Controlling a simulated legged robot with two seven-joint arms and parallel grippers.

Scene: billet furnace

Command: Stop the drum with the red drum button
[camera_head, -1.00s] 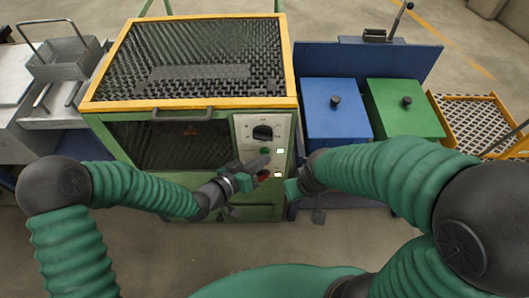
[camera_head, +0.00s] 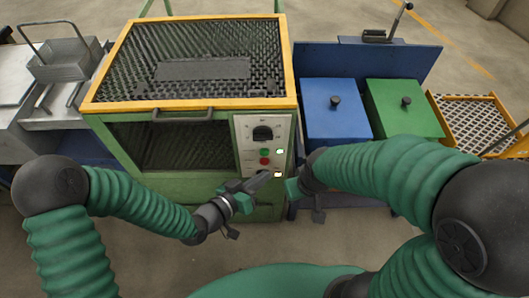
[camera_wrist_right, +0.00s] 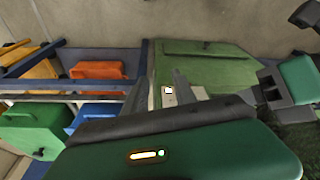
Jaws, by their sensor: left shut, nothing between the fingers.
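The red drum button (camera_head: 264,161) is on the pale control panel (camera_head: 284,131) at the furnace's front right, below a green button (camera_head: 264,152) and a black knob (camera_head: 263,133). My left gripper (camera_head: 264,177) is shut and empty just below the red button in the head view, with the button uncovered. Whether it touches the panel cannot be told. The mesh drum (camera_head: 160,45) shows inside the yellow-edged furnace. My right gripper (camera_wrist_right: 165,88) has its fingers apart and empty in the right wrist view; the head view largely hides it behind my right arm.
Two lamps glow on the panel, one beside the buttons (camera_head: 280,152) and one lower (camera_head: 278,174). Blue (camera_head: 335,115) and green (camera_head: 404,115) lidded boxes stand right of the furnace. A wire basket (camera_head: 65,62) sits on the left bench. Floor in front is open.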

